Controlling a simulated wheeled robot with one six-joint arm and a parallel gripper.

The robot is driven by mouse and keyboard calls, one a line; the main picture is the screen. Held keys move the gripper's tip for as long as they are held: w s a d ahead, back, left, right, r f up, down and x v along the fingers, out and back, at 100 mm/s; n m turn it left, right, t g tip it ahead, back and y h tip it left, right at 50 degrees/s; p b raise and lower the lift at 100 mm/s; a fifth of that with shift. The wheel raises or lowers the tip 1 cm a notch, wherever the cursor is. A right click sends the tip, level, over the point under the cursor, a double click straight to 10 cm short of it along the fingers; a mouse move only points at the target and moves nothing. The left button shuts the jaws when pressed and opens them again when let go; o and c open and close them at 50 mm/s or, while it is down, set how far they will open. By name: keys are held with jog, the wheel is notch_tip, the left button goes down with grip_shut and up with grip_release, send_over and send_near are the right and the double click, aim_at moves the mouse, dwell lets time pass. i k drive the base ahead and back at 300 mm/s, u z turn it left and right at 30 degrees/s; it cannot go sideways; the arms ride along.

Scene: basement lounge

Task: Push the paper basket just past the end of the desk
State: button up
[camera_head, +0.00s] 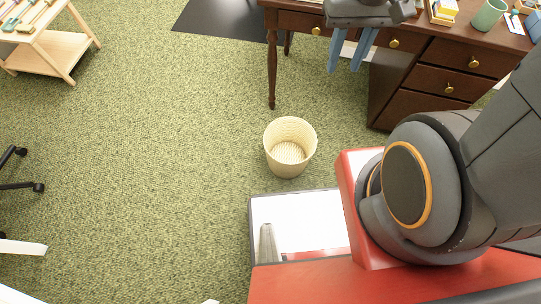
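The paper basket (290,165) is a cream, round, open-topped bin. It stands upright on the green carpet, in front of the desk and slightly right of its left front leg. It looks empty. The desk (345,22) is dark brown wood with brass knobs; its left end is at the turned leg (271,75). My gripper (344,71) hangs by the desk's front edge, above and to the right of the basket and apart from it. Its two blue-grey fingers point down with a gap between them, holding nothing.
Open carpet (170,150) lies left of the basket. A dark mat (225,20) is left of the desk. A light wooden shelf stand (50,50) is at the upper left, and dark chair legs (20,186) are at the left edge. My red base is just below the basket.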

aim_at(290, 143)
jog(key=z, duration=0.8)
jog(key=k, duration=1.1)
jog(key=u, duration=0.75)
jog(key=i, duration=0.5)
